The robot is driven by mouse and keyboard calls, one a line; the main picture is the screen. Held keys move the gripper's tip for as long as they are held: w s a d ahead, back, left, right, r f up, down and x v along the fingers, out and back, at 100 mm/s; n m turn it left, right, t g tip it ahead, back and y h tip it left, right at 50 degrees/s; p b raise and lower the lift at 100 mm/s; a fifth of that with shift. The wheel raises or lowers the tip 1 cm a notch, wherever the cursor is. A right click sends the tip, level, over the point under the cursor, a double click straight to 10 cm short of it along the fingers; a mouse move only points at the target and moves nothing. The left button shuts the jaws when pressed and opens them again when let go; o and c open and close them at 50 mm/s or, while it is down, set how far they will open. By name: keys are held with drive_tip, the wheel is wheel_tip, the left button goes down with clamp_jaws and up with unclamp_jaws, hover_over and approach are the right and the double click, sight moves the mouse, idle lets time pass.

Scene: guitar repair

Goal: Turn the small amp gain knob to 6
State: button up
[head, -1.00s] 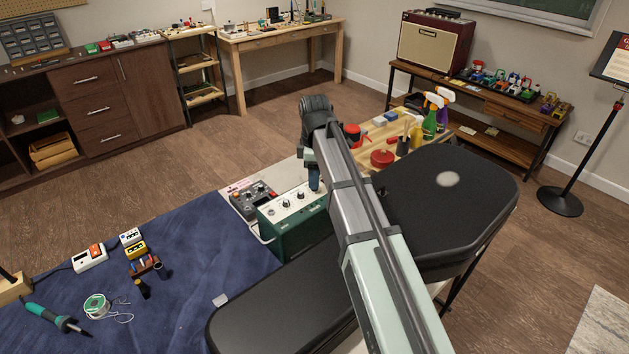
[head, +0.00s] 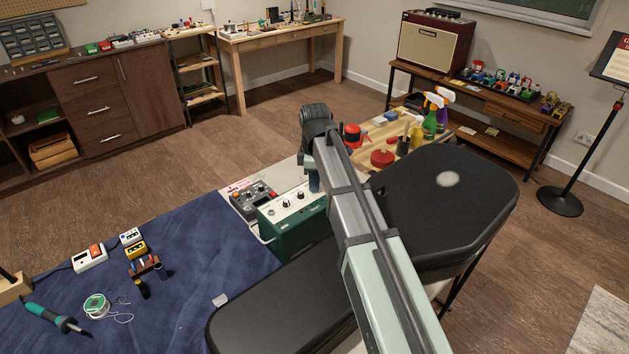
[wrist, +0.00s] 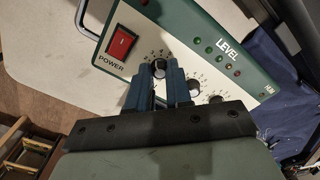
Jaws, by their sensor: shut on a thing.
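The small amp (head: 292,238) is a green box with a pale top panel, under my gripper in the head view. The wrist view shows its panel (wrist: 180,38) with a red power switch (wrist: 122,41), the words POWER and LEVEL, and several round knobs. My gripper (wrist: 158,76) has its two blue fingers down at the panel. They are shut on the knob (wrist: 158,70) nearest the power switch, whose top shows between them. Its label and exact setting cannot be read. Another knob (wrist: 194,89) sits just right of the fingers.
A grey control box (head: 252,196) stands close beside the amp. A black padded case (head: 440,200) lies to the right. Red items and spray bottles (head: 430,118) stand behind. The blue mat (head: 205,270) at left has free room.

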clamp_jaws()
drive_tip(key=shift+m, duration=0.4)
drive_tip(key=m, duration=0.8)
drive_tip(key=shift+m, duration=0.3)
drive_tip(key=m, duration=0.4)
drive_tip(key=shift+m, duration=2.1)
